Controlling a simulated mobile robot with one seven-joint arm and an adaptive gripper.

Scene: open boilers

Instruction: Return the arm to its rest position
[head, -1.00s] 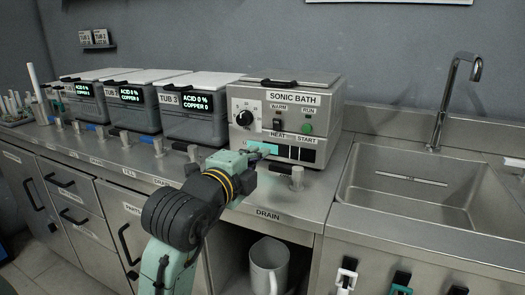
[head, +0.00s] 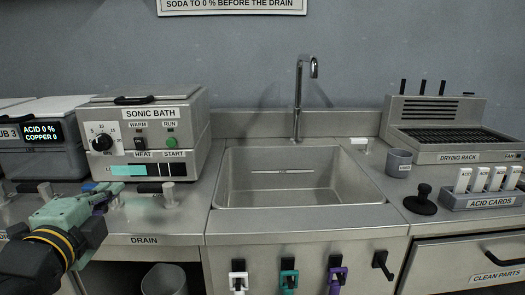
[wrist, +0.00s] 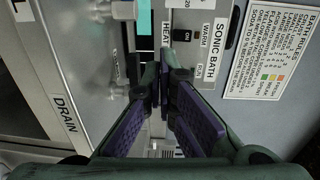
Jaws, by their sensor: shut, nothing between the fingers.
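My gripper (head: 117,190) is at the left of the head view, in front of the sonic bath (head: 190,120) and above the front edge of the steel counter. In the wrist view my gripper (wrist: 162,88) has its purple-padded fingers brought together at the tips, with nothing held. The sonic bath's front panel (wrist: 190,30) lies just beyond the fingertips, turned sideways. Whether the fingertips touch the panel cannot be told. My arm reaches in from the lower left of the head view.
A sink (head: 300,190) with a tall tap (head: 298,100) is right of the bath. A grey cup (head: 399,162), black stopper (head: 420,202), acid card holder (head: 482,200) and drying rack (head: 450,135) stand further right. A bin (head: 164,280) is under the counter.

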